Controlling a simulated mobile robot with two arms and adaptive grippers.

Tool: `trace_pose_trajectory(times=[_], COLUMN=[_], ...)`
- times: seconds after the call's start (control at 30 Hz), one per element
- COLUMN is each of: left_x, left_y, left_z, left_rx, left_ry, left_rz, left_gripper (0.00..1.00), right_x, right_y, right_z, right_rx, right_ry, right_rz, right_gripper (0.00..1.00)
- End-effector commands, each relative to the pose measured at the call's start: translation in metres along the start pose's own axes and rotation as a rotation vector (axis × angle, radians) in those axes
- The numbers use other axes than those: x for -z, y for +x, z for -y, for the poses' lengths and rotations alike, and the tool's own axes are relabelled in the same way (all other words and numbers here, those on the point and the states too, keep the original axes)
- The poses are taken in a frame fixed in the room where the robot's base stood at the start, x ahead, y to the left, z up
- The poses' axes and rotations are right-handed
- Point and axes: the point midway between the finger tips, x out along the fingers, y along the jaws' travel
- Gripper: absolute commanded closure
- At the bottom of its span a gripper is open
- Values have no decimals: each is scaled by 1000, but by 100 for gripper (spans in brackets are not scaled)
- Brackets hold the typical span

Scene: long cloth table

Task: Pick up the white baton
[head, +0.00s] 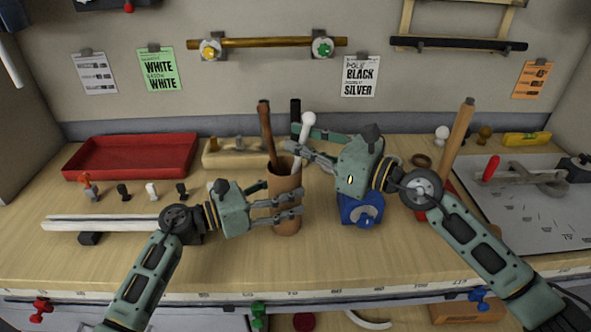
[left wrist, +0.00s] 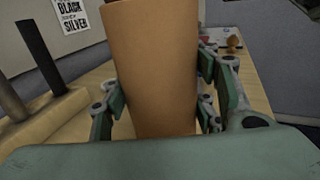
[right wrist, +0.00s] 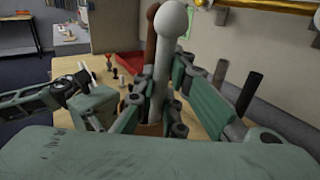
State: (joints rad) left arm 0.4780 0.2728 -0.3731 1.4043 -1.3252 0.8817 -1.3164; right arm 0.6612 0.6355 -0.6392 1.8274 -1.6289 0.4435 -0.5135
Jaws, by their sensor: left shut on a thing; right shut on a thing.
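The white baton (head: 308,119) has a round white knob and stands tilted in a brown cylindrical cup (head: 286,227). In the right wrist view its knob and shaft (right wrist: 165,62) rise between my right fingers. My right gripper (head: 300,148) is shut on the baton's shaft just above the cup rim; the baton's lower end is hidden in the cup. My left gripper (head: 292,206) is shut around the cup, which fills the left wrist view (left wrist: 152,65). A brown baton (head: 265,125) also stands in the cup, left of the white one.
A wooden block (head: 226,154) with dark upright sticks is behind the cup. A blue device (head: 360,207) stands close to its right. A red tray (head: 130,157) and a white rail (head: 95,222) lie to the left. The front table strip is clear.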

Motion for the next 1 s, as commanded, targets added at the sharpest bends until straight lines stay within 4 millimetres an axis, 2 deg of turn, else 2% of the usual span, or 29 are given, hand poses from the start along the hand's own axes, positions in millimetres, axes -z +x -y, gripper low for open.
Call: trace_pose_trajectory(times=[0.17,0.27,0.7,0.83,1.0], left_x=[1,1,1,1,1], left_y=[0,0,0,0,0], left_z=[0,0,0,0,0], left_rx=[0,0,0,0,0], left_ry=[-2,-2,-1,-2,-2], left_rz=[-1,-1,-1,-1,-1], left_gripper=[73,73,73,73,73], right_x=[-1,-8,-88,-98,-101], right_y=[0,0,0,0,0], right_z=[0,0,-3,-3,-3], right_rx=[0,-1,-1,-1,0], right_ry=[0,-2,-3,-1,0], right_rz=[0,2,3,2,0], right_gripper=[100,100,100,100,100])
